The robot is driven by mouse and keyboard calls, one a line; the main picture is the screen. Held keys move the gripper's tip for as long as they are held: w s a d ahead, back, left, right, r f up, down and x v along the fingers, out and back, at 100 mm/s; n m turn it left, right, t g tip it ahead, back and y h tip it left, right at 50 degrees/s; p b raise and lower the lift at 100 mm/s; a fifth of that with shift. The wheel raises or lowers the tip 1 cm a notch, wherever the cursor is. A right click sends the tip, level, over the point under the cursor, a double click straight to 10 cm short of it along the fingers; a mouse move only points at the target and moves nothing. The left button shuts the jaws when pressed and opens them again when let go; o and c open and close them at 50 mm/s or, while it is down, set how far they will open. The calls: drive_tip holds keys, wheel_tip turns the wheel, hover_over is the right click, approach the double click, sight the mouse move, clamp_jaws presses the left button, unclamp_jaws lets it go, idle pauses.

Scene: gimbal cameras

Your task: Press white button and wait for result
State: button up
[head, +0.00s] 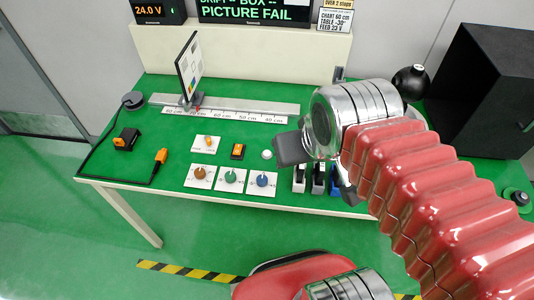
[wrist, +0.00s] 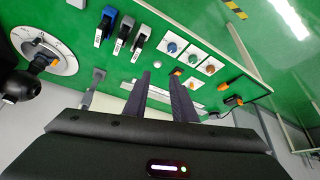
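The white button (head: 267,154) is a small round knob on the green table, right of the orange rocker switch (head: 237,151). It also shows in the wrist view (wrist: 157,62), just beyond the fingertips. My gripper (head: 289,150) is above the table, close to the right of the button in the head view. In the wrist view its two dark fingers (wrist: 161,76) are apart with nothing between them. I cannot tell its exact height; no contact with the button is visible. The display (head: 253,10) reads "PICTURE FAIL" in green, with "DRIFT -- BOX --" above.
Three knobs (head: 231,176) line the front edge, with levers (head: 300,178) to their right. A test chart (head: 189,69) stands on a ruler rail (head: 252,108). A meter (head: 157,10) reads 24.0 V. A black box (head: 490,90) and black ball (head: 411,80) are at right.

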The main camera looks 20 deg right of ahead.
clamp_jaws()
idle(1.1)
